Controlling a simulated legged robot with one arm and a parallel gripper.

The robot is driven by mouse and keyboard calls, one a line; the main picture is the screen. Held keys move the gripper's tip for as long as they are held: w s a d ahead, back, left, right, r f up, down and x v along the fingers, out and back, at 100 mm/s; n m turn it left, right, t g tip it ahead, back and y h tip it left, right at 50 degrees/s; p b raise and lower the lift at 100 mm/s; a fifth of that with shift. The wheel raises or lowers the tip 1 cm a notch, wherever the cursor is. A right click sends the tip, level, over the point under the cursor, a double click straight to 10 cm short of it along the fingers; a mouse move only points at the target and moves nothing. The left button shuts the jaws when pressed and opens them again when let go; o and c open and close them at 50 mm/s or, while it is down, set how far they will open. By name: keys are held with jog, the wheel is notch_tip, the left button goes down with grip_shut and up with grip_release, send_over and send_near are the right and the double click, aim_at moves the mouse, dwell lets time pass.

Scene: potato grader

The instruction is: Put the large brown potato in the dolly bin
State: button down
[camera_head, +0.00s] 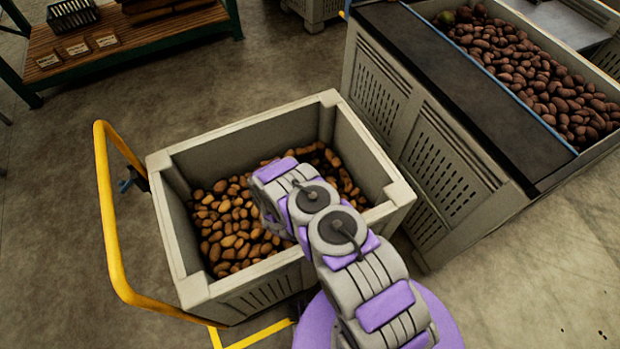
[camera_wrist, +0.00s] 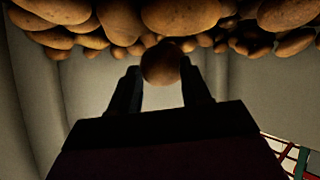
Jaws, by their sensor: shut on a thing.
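My gripper (camera_wrist: 160,85) is shut on a round brown potato (camera_wrist: 160,65) in the wrist view, with a dark finger on each side of it. The held potato is close to the pile of brown potatoes (camera_wrist: 185,17); I cannot tell if it touches them. In the head view my arm reaches over the near rim into the grey dolly bin (camera_head: 245,130), which holds many brown potatoes (camera_head: 230,225). My gripper and the held potato are hidden behind my arm there.
A yellow dolly handle (camera_head: 104,220) stands at the bin's left. At the right is a large grey crate (camera_head: 425,150) with reddish potatoes (camera_head: 530,75) behind a dark flat top (camera_head: 460,75). A wooden shelf (camera_head: 140,35) with a dark basket (camera_head: 72,14) is at the upper left.

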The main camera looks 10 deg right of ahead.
jog(key=w+b, duration=0.1)
jog(key=w, duration=0.3)
jog(key=w+f+b, duration=0.1)
jog(key=w, duration=0.4)
jog(key=w+b, duration=0.2)
jog(key=w, duration=0.3)
jog(key=shift+w+a+f, duration=0.15)
jog(key=shift+f, duration=0.15)
jog(key=shift+w, duration=0.5)
notch_tip(320, 180, down, 4)
jog(key=shift+r+b, duration=0.25)
jog(key=shift+b, duration=0.65)
jog(key=shift+c, duration=2.4)
grip_release()
jog(key=shift+r, duration=0.1)
jog(key=p+v, duration=0.5)
jog(key=v, duration=0.7)
